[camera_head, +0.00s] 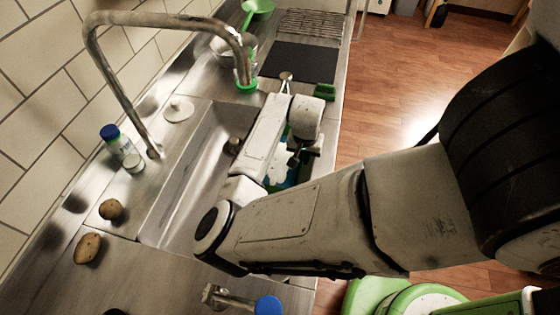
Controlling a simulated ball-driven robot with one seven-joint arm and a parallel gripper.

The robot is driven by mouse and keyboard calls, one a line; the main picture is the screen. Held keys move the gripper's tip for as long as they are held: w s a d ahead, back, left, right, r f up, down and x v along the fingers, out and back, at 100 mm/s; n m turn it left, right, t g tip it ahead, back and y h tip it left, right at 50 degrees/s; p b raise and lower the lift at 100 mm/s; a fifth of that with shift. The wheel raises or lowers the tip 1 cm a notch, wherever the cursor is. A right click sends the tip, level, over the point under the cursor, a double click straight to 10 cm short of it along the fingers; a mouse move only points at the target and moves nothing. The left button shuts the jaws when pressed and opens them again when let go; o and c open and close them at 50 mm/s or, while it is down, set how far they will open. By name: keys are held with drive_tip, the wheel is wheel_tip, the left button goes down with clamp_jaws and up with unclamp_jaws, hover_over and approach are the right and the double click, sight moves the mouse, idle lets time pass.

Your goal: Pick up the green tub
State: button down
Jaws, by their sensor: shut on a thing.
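My gripper (298,158) hangs from the wrist over the right edge of the sink, pointing down. It is shut on the green tub (283,180), which shows as a small patch of green and pale blue just below the fingers. My own forearm and wrist hide most of the tub. I cannot tell whether the tub touches the surface under it.
The metal sink (185,195) lies left of my arm, with a tall faucet (110,85) arching over it. A blue-capped bottle (120,145) and two potatoes (88,247) are on the left. A green block (325,91) and dark mat (300,62) lie beyond.

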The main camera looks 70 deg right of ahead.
drive_tip(key=shift+r, duration=0.1)
idle(0.4)
drive_tip(key=shift+r+b, duration=0.6)
drive_tip(key=shift+r, duration=4.2)
drive_tip(key=shift+w+r, duration=0.1)
drive_tip(key=shift+w, duration=0.1)
